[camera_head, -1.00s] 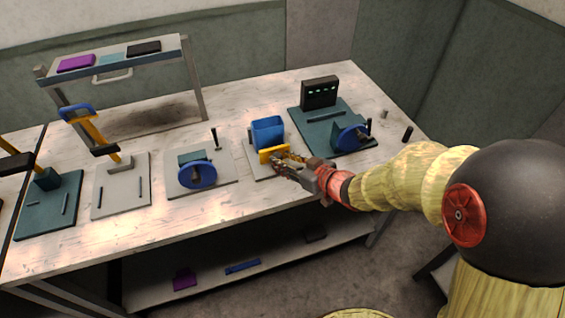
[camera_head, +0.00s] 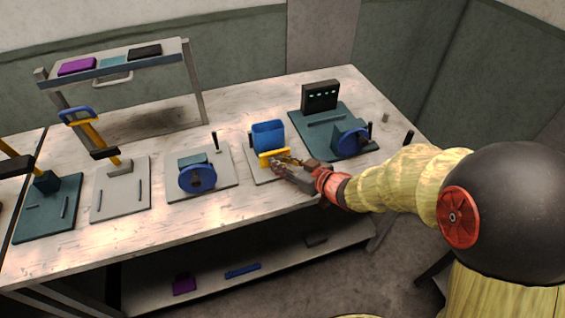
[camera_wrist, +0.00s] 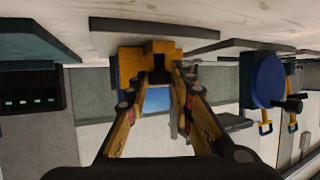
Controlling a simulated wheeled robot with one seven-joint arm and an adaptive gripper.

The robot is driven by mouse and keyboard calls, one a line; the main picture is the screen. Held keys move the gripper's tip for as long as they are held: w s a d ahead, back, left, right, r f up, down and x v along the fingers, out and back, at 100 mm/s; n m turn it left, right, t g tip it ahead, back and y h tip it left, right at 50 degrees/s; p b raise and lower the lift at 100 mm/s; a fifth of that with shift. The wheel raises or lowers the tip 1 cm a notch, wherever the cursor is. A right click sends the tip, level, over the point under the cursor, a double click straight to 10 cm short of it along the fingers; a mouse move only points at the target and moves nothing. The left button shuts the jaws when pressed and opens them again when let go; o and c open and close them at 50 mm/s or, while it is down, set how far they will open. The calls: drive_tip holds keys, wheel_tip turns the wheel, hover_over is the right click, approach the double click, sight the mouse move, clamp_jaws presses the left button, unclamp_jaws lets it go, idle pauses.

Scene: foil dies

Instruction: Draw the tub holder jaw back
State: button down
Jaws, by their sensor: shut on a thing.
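The tub holder stands on a light grey plate (camera_head: 258,177) near the front of the bench. Its blue tub (camera_head: 268,135) is upright, with the yellow jaw (camera_head: 267,160) at its front side. My gripper (camera_head: 281,167) reaches in from the right and is shut on the yellow jaw, at the side away from the tub. In the wrist view, which looks upside down, the yellow jaw (camera_wrist: 130,62) sits at the fingertips, with some blue of the tub behind it. The exact contact is partly hidden by the fingers in the head view.
A blue wheel device (camera_head: 197,177) stands to the left, with a black-knobbed lever (camera_head: 215,142) beside it. To the right is a green plate with another blue wheel (camera_head: 351,142) and a black display box (camera_head: 319,96). A raised shelf (camera_head: 120,67) stands at the back left.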

sight(277, 154)
drive_tip(key=shift+w, duration=0.1)
idle(0.4)
drive_tip(key=shift+w+a+r+p, duration=0.1)
drive_tip(key=shift+w+a+p, duration=0.15)
drive_tip(key=shift+w, duration=0.5)
drive_tip(key=shift+w+a+p, duration=0.15)
drive_tip(key=shift+w+p, duration=0.1)
drive_tip(key=shift+w, duration=0.5)
drive_tip(key=c, duration=1.8)
unclamp_jaws()
drive_tip(key=shift+w, duration=0.1)
drive_tip(key=v, duration=1.2)
drive_tip(key=shift+a, duration=0.1)
